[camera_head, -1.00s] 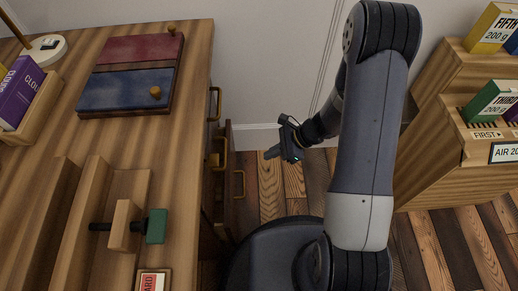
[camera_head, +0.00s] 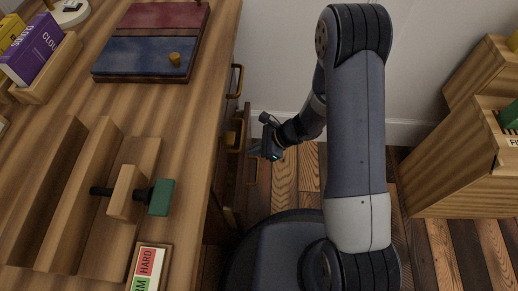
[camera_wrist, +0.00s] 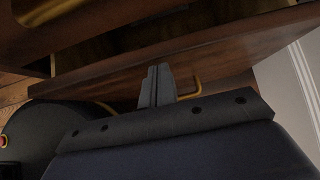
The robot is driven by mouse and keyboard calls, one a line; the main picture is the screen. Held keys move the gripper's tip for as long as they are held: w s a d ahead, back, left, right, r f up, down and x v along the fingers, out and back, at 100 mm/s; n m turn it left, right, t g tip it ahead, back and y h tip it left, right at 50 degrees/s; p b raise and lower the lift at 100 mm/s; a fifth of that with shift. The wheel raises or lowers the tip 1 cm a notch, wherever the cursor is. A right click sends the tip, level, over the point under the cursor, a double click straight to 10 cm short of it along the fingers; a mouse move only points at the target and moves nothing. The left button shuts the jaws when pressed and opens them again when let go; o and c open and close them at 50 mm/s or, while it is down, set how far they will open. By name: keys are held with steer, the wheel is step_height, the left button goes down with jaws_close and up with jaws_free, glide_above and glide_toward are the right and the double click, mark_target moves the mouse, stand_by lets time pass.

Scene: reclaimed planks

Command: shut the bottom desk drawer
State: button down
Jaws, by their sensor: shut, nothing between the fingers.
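The desk (camera_head: 190,120) has a column of drawers on its right side with brass handles. A low drawer's dark wooden front (camera_head: 243,185) stands out from the desk, with its brass handle (camera_head: 253,166) on the outer face. In the wrist view, that drawer front (camera_wrist: 110,82) runs across the picture with a gap behind it, and part of a brass handle (camera_wrist: 188,90) shows beside my fingers. My gripper (camera_head: 262,153) is shut and empty, close to the drawer front; its fingertips (camera_wrist: 158,72) overlap the front in the wrist view. I cannot tell whether they touch.
Another brass handle (camera_wrist: 45,10) is close above in the wrist view. Higher drawer handles (camera_head: 236,80) project from the desk side. The wall (camera_head: 290,60) is behind my arm, and a wooden shelf unit (camera_head: 450,165) stands at right. Plank floor lies between.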

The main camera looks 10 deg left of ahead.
steer(key=a, duration=0.2)
steer(key=a+b, duration=0.1)
steer(key=a, duration=0.1)
steer(key=shift+s+a, duration=0.2)
steer(key=shift+a, duration=0.4)
steer(key=shift+r, duration=0.1)
steer(key=shift+w, duration=0.1)
steer(key=shift+d, duration=0.2)
steer(key=d, duration=0.2)
steer(key=shift+w+d, duration=0.1)
steer(key=shift+d, duration=0.3)
steer(key=p+v, duration=0.3)
steer(key=v, duration=0.7)
steer(key=shift+d, duration=0.65)
